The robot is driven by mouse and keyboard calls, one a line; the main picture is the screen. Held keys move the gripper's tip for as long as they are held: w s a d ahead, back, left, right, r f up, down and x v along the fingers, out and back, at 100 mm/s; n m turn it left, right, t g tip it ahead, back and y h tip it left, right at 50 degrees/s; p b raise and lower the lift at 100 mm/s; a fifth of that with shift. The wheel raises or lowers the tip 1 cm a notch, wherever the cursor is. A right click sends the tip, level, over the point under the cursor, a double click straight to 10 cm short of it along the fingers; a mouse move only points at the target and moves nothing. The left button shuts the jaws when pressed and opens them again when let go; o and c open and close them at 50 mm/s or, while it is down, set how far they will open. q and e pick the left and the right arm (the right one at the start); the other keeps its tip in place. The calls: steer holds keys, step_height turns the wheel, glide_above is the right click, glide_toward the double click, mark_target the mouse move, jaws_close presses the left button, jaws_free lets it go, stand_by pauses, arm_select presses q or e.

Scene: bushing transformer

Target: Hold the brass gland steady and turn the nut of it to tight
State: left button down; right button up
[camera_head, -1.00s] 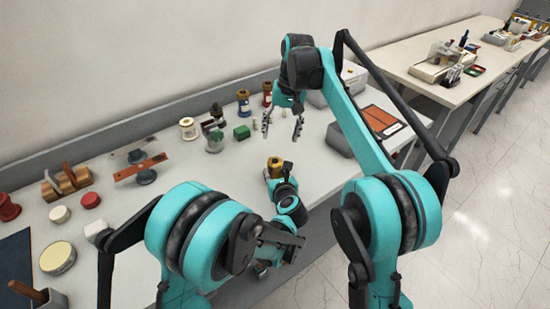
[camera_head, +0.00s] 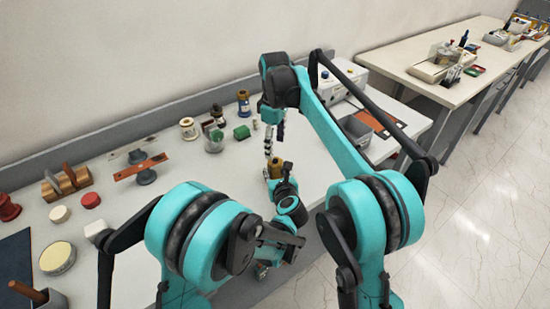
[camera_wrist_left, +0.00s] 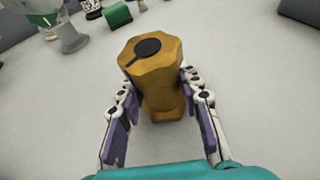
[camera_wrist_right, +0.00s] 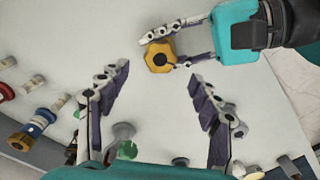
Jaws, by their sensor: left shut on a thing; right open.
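The brass gland (camera_wrist_left: 160,95) stands upright on the table between the fingers of my left gripper (camera_wrist_left: 160,110), which is shut on its body. Its hexagonal nut (camera_wrist_left: 150,55) is on top, with a dark round centre. In the head view the gland (camera_head: 275,167) shows just beyond my left gripper (camera_head: 278,182). My right gripper (camera_wrist_right: 153,100) is open and empty. In the right wrist view the gland (camera_wrist_right: 159,56) lies ahead, past the gap between its fingertips. In the head view my right gripper (camera_head: 273,148) points down above and close to the gland.
A glass jar with a green lid (camera_head: 213,141) and a green block (camera_head: 242,132) stand left of the gland. A grey bin (camera_head: 352,136) stands to the right. The table left of the gland is fairly clear.

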mark_target(275, 161)
step_height(275, 161, down, 6)
steer(key=shift+f, duration=0.15)
steer(key=c, duration=1.2)
